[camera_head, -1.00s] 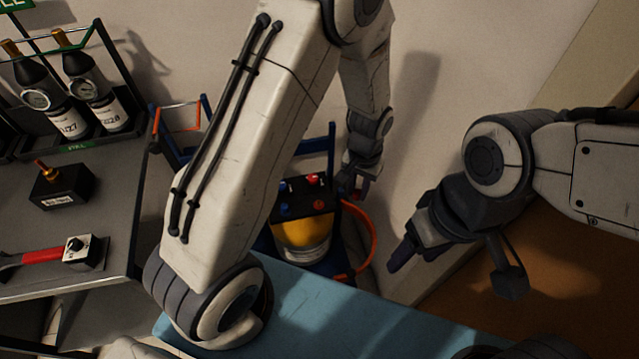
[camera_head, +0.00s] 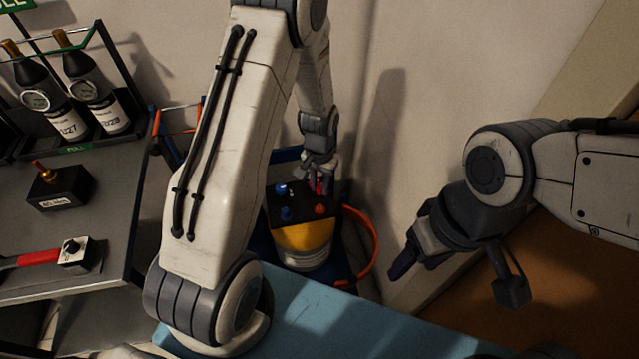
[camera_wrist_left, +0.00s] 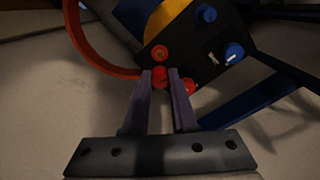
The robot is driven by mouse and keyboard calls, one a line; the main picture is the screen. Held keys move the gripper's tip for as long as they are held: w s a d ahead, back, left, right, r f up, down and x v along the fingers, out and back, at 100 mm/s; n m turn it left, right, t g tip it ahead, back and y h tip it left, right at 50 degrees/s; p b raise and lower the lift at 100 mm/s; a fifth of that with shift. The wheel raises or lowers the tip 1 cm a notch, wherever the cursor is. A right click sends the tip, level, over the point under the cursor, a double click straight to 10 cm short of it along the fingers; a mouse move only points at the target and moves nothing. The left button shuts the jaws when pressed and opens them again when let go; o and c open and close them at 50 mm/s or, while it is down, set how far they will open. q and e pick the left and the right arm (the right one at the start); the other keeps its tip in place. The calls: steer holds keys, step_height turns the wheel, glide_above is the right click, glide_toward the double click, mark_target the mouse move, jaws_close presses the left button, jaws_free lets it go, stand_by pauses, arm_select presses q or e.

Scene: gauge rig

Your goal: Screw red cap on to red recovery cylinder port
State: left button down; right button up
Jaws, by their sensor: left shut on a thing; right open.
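The recovery cylinder (camera_head: 303,238) is yellow with a black top (camera_head: 297,196) and stands beyond the blue surface. My left gripper (camera_head: 320,186) is at the right back of this top. It is shut on the red cap (camera_wrist_left: 158,77), seen between the fingertips in the left wrist view. A round red fitting (camera_wrist_left: 160,52) lies just beyond the cap, and another red part (camera_wrist_left: 190,87) shows beside the right finger. I cannot tell which is the port, nor whether the cap touches it. My right gripper (camera_head: 405,270) is open and empty, right of the cylinder.
Two blue knobs (camera_head: 281,190) (camera_head: 286,214) stand on the cylinder top's left. An orange hose (camera_head: 369,245) loops on its right. A grey bench (camera_head: 105,205) at left holds bottles, a black box and a red-handled tool. The blue surface (camera_head: 330,318) is clear in front.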

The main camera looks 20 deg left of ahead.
mark_target(320, 205)
arm_select(q)
steer(key=shift+f+b, duration=1.7)
steer(key=shift+f, duration=0.95)
steer(key=shift+r+p, duration=0.1)
steer(key=shift+p, duration=0.25)
steer(key=shift+f, duration=0.2)
steer(key=shift+f+b, duration=0.8)
steer(key=shift+f, duration=0.25)
steer(key=shift+f, duration=0.1)
